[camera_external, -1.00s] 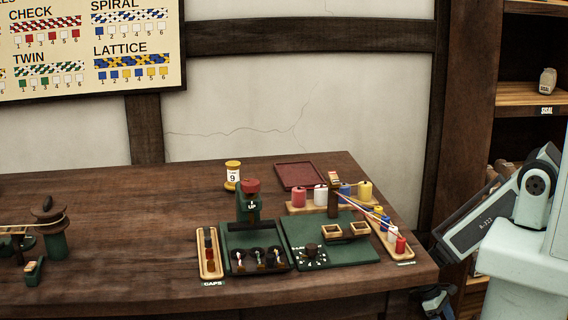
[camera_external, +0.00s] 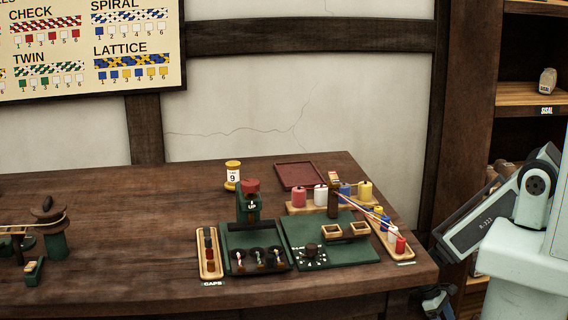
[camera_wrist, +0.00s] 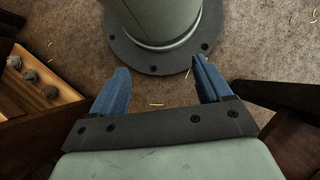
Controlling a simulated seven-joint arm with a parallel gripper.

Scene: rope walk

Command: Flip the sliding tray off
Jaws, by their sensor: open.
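I cannot tell for sure which part is the sliding tray. A green tray (camera_external: 231,237) with dark rims stands on the table in the external view, with several dark round pieces along its front. A green board (camera_external: 300,227) with a dark knob and two small wooden frames lies to its right. A flat dark red tray (camera_external: 298,175) lies farther back. My gripper (camera_wrist: 161,68) is open and empty in the wrist view, its blue fingers apart above the floor. In the external view it shows in part, low beside the table's right end, away from all these trays.
A green post with a red cap (camera_external: 250,199) stands behind the green tray. A wooden caps rack (camera_external: 209,257) is at its left. Spool racks (camera_external: 320,208) with taut threads are at the right. A yellow spool (camera_external: 233,176) stands behind.

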